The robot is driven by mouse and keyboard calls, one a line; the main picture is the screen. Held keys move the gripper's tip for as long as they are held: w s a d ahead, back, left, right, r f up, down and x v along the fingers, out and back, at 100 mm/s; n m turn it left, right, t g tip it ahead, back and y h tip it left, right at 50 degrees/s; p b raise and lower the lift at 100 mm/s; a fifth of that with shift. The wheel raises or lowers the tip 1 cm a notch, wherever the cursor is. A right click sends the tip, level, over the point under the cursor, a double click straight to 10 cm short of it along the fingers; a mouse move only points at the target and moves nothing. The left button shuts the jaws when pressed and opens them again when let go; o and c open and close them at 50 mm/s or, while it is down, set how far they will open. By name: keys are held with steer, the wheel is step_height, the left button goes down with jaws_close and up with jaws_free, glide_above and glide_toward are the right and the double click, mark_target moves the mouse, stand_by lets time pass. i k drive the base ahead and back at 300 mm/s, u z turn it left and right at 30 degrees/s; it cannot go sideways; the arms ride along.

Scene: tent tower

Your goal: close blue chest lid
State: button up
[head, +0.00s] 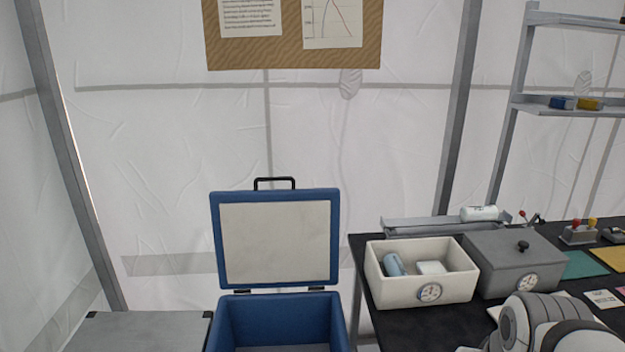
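The blue chest (280,316) stands at the bottom centre of the head view, cut off by the lower edge. Its lid (277,243) is open and stands up behind the chest on two dark hinges. The lid has a blue rim, a pale inner panel and a black handle (274,182) at its top edge. The part of the chest's inside that shows looks blue, with a grey area low down. Part of my arm shows at the bottom right, but my gripper is not in view.
A dark table (398,320) to the right holds a white open bin (425,296) with a blue cylinder (394,264), and a grey lidded box (513,260). A grey surface (138,330) stands left of the chest. Shelves (570,104) rise at the far right. Tent wall is behind.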

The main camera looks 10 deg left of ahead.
mark_target(268, 237)
steer(key=z, duration=0.55)
steer(key=k, duration=1.3)
steer(key=u, duration=1.1)
steer(key=i, duration=1.65)
